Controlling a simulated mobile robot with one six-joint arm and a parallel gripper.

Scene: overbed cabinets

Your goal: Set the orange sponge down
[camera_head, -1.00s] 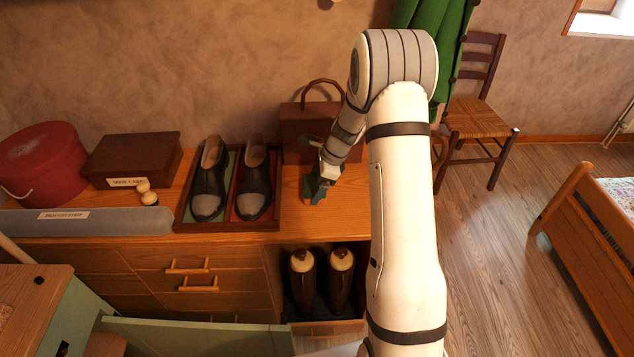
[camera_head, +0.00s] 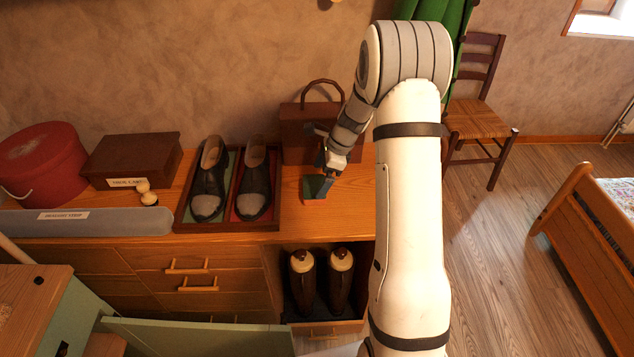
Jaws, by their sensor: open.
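The orange sponge (camera_head: 314,188) rests on the wooden cabinet top (camera_head: 290,217), right of the shoe tray. Its dark green top face shows, with a thin orange edge at the lower left. My gripper (camera_head: 326,178) is open just above the sponge and at its right side. The gripper hides part of the sponge, and I cannot tell whether a finger still touches it.
The tray (camera_head: 232,226) with two dark shoes stands left of the sponge. A brown handbag (camera_head: 297,125) stands behind it. Bare wood lies in front of the sponge.

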